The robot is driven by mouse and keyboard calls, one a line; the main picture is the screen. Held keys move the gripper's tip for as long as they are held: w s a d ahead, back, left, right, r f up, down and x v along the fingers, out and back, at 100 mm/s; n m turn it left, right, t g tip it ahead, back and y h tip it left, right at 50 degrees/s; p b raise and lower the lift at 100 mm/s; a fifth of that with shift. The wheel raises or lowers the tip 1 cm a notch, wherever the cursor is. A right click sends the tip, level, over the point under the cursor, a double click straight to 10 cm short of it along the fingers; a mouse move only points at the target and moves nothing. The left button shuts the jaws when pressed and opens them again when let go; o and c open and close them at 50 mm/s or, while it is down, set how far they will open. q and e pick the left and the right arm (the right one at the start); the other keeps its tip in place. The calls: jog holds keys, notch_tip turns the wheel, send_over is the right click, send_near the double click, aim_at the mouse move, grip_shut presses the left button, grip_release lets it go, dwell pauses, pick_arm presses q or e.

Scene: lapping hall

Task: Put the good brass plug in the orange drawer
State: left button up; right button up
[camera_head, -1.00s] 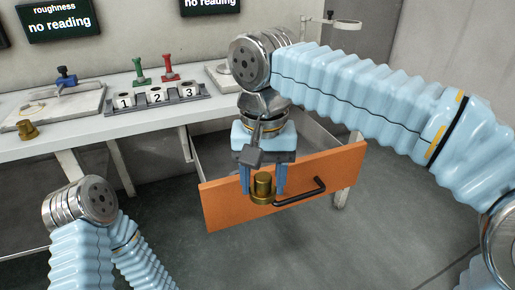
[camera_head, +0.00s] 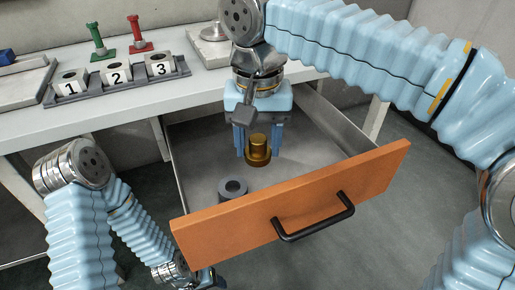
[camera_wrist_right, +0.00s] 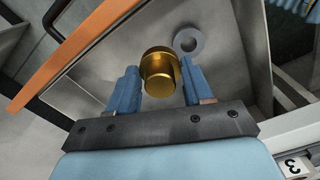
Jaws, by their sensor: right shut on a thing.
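The brass plug (camera_head: 257,150) is held between the fingers of my right gripper (camera_head: 259,147), which is shut on it. The plug hangs upright over the inside of the open orange drawer (camera_head: 295,207). In the right wrist view the plug (camera_wrist_right: 158,72) sits between the two blue fingers (camera_wrist_right: 157,82), with the drawer floor behind it.
A grey ring (camera_head: 233,188) is in the drawer, near its front panel. The black drawer handle (camera_head: 313,218) sticks out in front. Numbered holders (camera_head: 117,77), green and red handled tools (camera_head: 137,35) stand on the bench (camera_head: 100,112) behind.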

aim_at(300, 168)
jog(key=w+d+f, duration=0.2)
jog(key=d, duration=0.1)
jog(key=w+d+f+b, duration=0.1)
jog(key=w+d+f, duration=0.5)
jog(key=shift+d+b, duration=0.15)
jog(key=shift+b, duration=0.2)
jog(key=shift+w+d+f, duration=0.1)
jog(key=shift+d+f, duration=0.05)
jog(key=shift+f, duration=0.15)
jog(key=f, duration=0.1)
jog(key=d+f, duration=0.1)
jog(key=f, duration=0.1)
jog(key=w+f+b, duration=0.1)
jog(key=shift+d+f, duration=0.15)
jog(key=shift+f, duration=0.3)
jog(key=shift+f, duration=0.15)
jog(key=o, duration=1.3)
